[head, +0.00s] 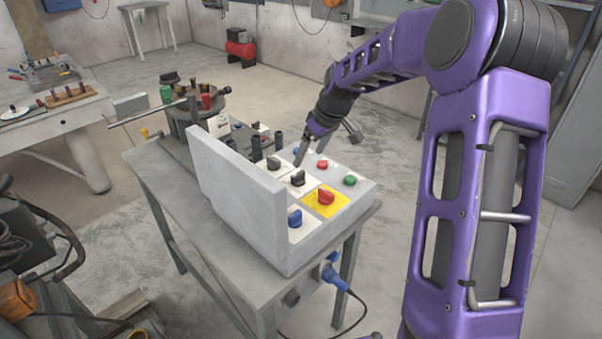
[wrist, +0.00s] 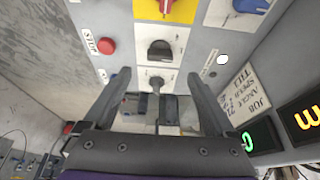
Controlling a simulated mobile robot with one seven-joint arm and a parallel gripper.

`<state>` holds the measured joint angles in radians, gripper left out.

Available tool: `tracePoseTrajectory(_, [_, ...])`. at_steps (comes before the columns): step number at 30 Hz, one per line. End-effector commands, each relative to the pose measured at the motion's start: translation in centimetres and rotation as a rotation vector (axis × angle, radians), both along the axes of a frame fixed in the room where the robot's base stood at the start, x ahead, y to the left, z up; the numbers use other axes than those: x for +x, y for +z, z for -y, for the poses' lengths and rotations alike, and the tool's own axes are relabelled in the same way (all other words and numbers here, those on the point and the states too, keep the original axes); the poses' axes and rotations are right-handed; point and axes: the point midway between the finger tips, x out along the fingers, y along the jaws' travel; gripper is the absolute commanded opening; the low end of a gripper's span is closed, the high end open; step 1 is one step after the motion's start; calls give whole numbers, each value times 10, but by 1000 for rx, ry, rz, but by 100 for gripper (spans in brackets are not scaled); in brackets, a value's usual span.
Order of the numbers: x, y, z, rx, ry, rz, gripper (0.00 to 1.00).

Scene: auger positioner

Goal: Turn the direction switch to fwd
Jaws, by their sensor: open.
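The grey control box (head: 330,221) carries several knobs on white plates. One black rotary knob (head: 298,178) sits near its middle; it also shows in the wrist view (wrist: 160,50) above the fingertips. A second dark knob or lever (wrist: 156,84) lies between my fingers in the wrist view. I cannot read which knob is the direction switch, nor its setting. My gripper (head: 307,151) is open above the panel; its fingertips (wrist: 158,77) straddle the second knob without visible contact. My fingers partly hide this part of the panel in the head view.
A red knob on a yellow plate (head: 326,197), a blue knob (head: 295,223), a red button (head: 322,165) and a green button (head: 350,180) are close by. An upright grey panel (head: 236,190) stands along the box's left side. Lit displays (wrist: 304,120) are at right.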

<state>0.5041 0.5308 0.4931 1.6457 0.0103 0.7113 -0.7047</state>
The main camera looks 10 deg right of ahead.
Motion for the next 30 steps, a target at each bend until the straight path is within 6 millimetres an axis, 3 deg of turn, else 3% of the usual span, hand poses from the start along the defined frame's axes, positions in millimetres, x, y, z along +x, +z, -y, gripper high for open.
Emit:
tracePoseTrajectory(6, [15,-45,-11,1,2,-3,90])
tracePoseTrajectory(12, [24,-71,-17,1,-1,-2,90])
tracePoseTrajectory(25, [28,-81,-18,0,-1,0,90])
tracePoseTrajectory(26, [28,-81,-18,0,-1,0,89])
tracePoseTrajectory(30, [28,-81,-18,0,-1,0,64])
